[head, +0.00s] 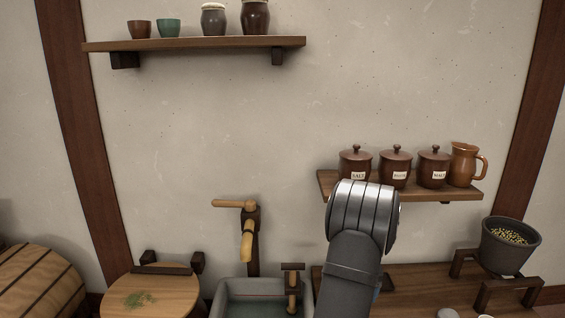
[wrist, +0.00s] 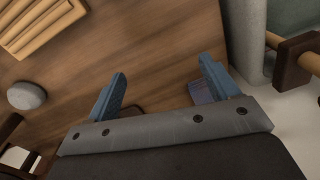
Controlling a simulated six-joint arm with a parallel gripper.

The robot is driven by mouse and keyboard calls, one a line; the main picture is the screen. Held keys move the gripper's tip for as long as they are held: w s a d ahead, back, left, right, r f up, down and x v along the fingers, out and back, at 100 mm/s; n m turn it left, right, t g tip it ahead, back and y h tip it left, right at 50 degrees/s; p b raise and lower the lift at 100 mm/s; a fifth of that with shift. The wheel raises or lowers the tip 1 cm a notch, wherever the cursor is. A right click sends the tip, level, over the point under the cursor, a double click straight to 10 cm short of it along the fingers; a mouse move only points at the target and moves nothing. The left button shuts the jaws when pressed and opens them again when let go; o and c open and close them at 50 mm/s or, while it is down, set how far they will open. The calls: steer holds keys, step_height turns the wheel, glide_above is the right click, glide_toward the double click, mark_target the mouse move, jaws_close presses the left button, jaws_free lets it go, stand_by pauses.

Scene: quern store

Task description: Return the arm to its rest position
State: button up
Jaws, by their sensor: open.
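My arm (head: 358,230) rises from the bottom of the head view, in front of the wall and the lower shelf. My gripper is hidden behind the arm there. In the wrist view my gripper (wrist: 160,85) shows two blue fingers spread wide apart. Nothing is between them but the brown wooden counter (wrist: 165,40) beyond. A small dark thing and a bluish ribbed patch show near the finger bases, too partly hidden to name.
A grey basin (head: 235,292) with a wooden tap (head: 250,235) stands left of my arm. The lower shelf (head: 445,196) holds lidded jars and a jug (head: 464,165). A dark pot of grain (head: 505,255) stands right. A slatted wooden thing (wrist: 35,22) and grey stone (wrist: 26,96) lie on the counter.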

steer(key=a+n, duration=0.1)
steer(key=a, duration=0.3)
steer(key=a+n, duration=0.2)
steer(key=a, duration=0.2)
steer(key=s+a+n, duration=0.1)
steer(key=a+n, duration=0.1)
steer(key=a, duration=0.3)
steer(key=shift+f, duration=0.1)
